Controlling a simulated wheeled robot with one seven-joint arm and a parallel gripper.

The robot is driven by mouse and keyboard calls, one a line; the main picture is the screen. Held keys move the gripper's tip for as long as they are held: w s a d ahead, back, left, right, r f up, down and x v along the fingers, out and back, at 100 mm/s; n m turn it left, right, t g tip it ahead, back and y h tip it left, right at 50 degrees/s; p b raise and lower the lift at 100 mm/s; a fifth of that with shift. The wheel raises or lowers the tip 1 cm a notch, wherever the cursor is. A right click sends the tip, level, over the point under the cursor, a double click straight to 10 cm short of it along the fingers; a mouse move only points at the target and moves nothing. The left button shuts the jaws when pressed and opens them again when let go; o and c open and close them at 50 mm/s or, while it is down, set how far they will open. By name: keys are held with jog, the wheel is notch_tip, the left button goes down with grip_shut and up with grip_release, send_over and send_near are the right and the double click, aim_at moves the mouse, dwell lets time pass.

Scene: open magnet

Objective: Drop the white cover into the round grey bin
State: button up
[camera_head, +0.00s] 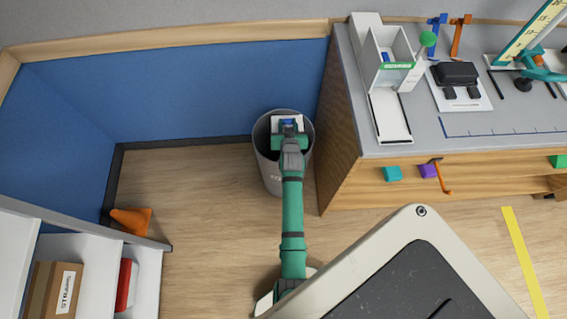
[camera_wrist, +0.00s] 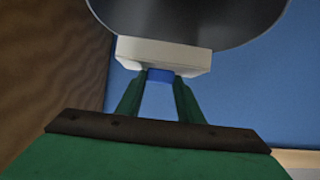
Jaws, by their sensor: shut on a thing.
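The round grey bin (camera_head: 267,169) stands on the floor between the blue wall and the wooden bench. My gripper (camera_head: 288,126) is over the mouth of the bin in the head view. It is shut on the white cover (camera_head: 287,119), which has a blue part between the fingers. In the wrist view, the white cover (camera_wrist: 163,54) sits at the fingertips of my gripper (camera_wrist: 160,78), with the dark curved bin (camera_wrist: 190,15) just beyond it. I cannot tell how far the cover is below or above the rim.
The wooden bench (camera_head: 338,160) stands close to the right of the bin, with a white dispenser (camera_head: 390,70) on it. The blue wall (camera_head: 200,90) is behind. An orange cone (camera_head: 131,221) and a white shelf (camera_head: 90,262) are at left. Floor left of the bin is clear.

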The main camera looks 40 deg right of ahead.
jog(key=shift+f, duration=0.5)
jog(key=o, duration=1.1)
jog(key=shift+s+a+r, duration=0.1)
jog(key=shift+s, duration=0.05)
jog(key=v, duration=1)
jog(key=shift+s, duration=0.2)
jog(key=shift+w+a, duration=0.1)
jog(key=shift+a, duration=0.1)
